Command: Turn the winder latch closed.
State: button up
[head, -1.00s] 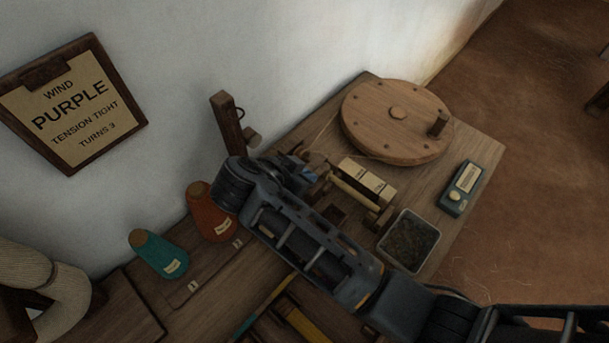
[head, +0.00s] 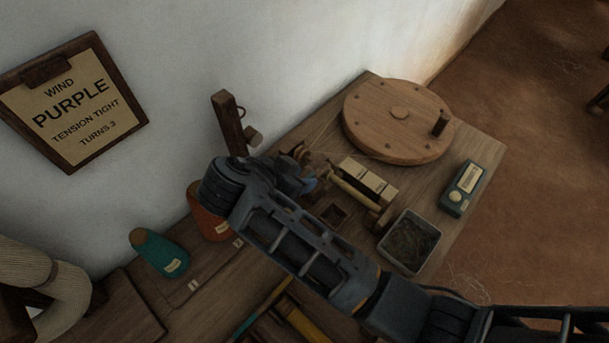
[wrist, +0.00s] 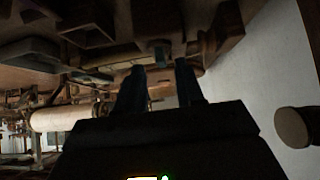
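The winder's large wooden wheel (head: 385,140) with an upright handle stands at the back of the bench. Its wooden spindle (head: 352,190) lies in front of the wheel, beside a pale labelled block. My gripper (head: 312,182) is at the spindle's left end, and my arm hides part of that area. In the wrist view the two dark fingers of my gripper (wrist: 161,72) stand apart. A small grey-green piece (wrist: 161,55) shows in line with the gap, just past the tips. I cannot tell whether it is the latch, or how the latch is turned.
A metal tray (head: 408,241) and a teal box (head: 461,188) are at right. A wooden post (head: 229,122) rises behind my wrist. A sign (head: 75,103) hangs on the wall.

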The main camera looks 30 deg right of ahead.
jog(key=shift+v, duration=2.6)
jog(key=shift+w, duration=0.1)
